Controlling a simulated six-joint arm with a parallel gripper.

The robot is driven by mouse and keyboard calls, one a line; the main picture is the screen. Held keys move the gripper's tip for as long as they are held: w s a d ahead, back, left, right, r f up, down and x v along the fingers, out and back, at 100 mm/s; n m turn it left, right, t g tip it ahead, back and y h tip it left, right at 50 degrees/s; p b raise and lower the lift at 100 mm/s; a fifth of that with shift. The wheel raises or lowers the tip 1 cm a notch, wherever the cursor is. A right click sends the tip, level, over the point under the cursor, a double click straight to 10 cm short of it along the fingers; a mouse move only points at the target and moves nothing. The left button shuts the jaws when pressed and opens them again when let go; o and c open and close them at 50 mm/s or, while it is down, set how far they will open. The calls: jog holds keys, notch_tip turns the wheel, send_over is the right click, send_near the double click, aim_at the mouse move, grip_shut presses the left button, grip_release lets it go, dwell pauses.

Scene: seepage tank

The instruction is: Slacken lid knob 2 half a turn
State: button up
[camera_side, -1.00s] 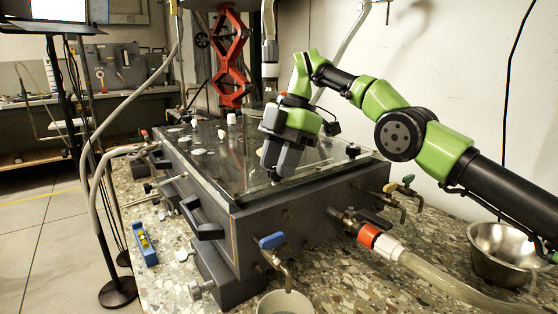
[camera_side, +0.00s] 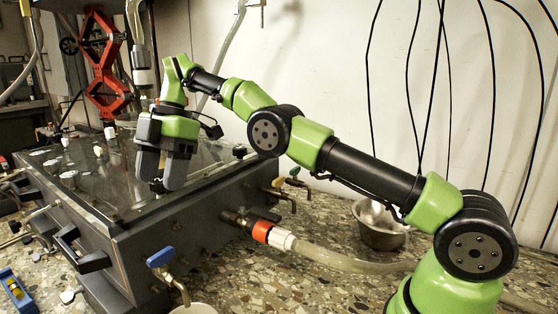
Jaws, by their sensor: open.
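The grey tank (camera_side: 205,215) has a clear lid (camera_side: 105,180) with a dark rim. A small dark knob (camera_side: 157,187) shows at the lid's front edge, low between my fingertips. Another dark lid knob (camera_side: 239,151) stands at the right corner, apart from my gripper. I see no numbers, so I cannot tell which is knob 2. My gripper (camera_side: 160,182) points down over the front edge with its two grey fingers apart. The fingers partly hide the knob between them, and I cannot tell whether they touch it.
White fittings (camera_side: 98,151) stand on the lid further back. A blue-handled tap (camera_side: 160,257) and an orange-collared hose (camera_side: 262,231) stick out at the tank's front. A metal bowl (camera_side: 380,225) sits on the speckled bench at right. A blue level (camera_side: 16,290) lies at lower left.

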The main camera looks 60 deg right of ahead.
jog(key=shift+r+m, duration=0.1)
jog(key=shift+m, duration=0.2)
